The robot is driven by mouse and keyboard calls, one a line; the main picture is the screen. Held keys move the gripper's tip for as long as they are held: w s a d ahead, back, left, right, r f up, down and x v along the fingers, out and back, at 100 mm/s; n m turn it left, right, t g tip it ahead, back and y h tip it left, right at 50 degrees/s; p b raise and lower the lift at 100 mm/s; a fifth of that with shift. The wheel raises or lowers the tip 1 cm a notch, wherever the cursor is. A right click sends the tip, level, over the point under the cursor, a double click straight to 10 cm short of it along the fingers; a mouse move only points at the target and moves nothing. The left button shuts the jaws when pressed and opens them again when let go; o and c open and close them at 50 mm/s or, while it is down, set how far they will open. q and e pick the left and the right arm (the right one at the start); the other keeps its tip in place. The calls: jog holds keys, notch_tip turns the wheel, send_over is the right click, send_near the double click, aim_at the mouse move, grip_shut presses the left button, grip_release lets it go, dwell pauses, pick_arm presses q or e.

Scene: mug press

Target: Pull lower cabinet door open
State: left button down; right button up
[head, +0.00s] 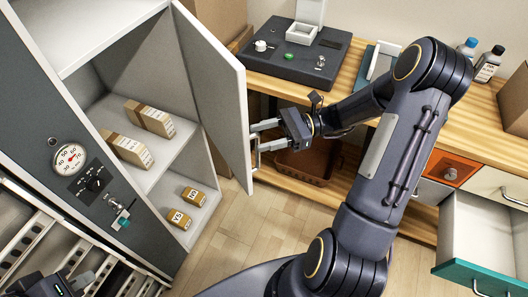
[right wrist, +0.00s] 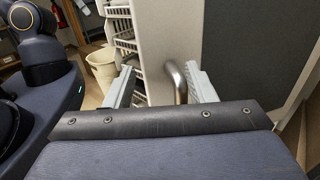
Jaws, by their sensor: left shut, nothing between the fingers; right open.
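The grey cabinet door (head: 218,90) stands swung open, showing the shelves inside. Its metal bar handle (head: 256,158) is near the door's lower free edge, partly hidden by the fingers. My right gripper (head: 255,138) is open at the handle. In the right wrist view the handle (right wrist: 178,82) lies between the two spread fingers of the right gripper (right wrist: 160,75), nearer the right finger. Contact cannot be told. My left gripper (head: 80,284) is shut and empty at the bottom left, only partly in view, well away from the door.
Boxes (head: 128,149) stand on the cabinet shelves. A grey panel with a dial gauge (head: 70,158) is left of the opening. A wooden counter (head: 345,80) carries a dark machine (head: 290,60). A brown basket (head: 300,165) sits below it. An open drawer (head: 480,235) juts out at right.

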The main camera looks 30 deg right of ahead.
jog(key=s+a+r, duration=0.4)
jog(key=s, duration=0.5)
jog(key=shift+a+r, duration=0.35)
jog(key=shift+r, duration=0.05)
